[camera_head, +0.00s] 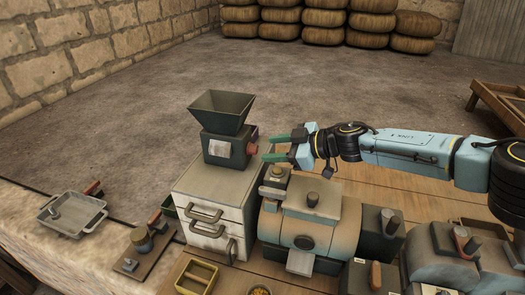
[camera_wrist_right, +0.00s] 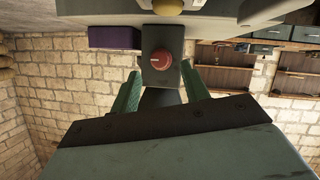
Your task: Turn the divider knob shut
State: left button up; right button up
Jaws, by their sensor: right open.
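The red divider knob (camera_head: 251,149) sits on the right side of a dark green machine (camera_head: 222,146) with a square hopper (camera_head: 221,110) on top and a pale label on its front. My right gripper (camera_head: 268,146) is open, with its green fingers pointing left at the knob and the tips just short of it. In the right wrist view the round red knob (camera_wrist_right: 160,57) has a pale mark and lies between the two spread fingers (camera_wrist_right: 161,74), with nothing held. My left gripper is not in view.
The machine stands on a white drawer cabinet (camera_head: 210,200). A motor-like housing (camera_head: 310,222) with a brass cap (camera_head: 277,172) stands below my right gripper. A metal tray (camera_head: 72,214) and a yellow box (camera_head: 197,277) lie to the left and front. A purple block (camera_wrist_right: 115,37) is beside the knob.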

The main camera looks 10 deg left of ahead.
aim_at(257, 150)
jog(key=shift+b+x, duration=0.3)
jog(key=shift+x, duration=1.7)
jog(key=c, duration=1)
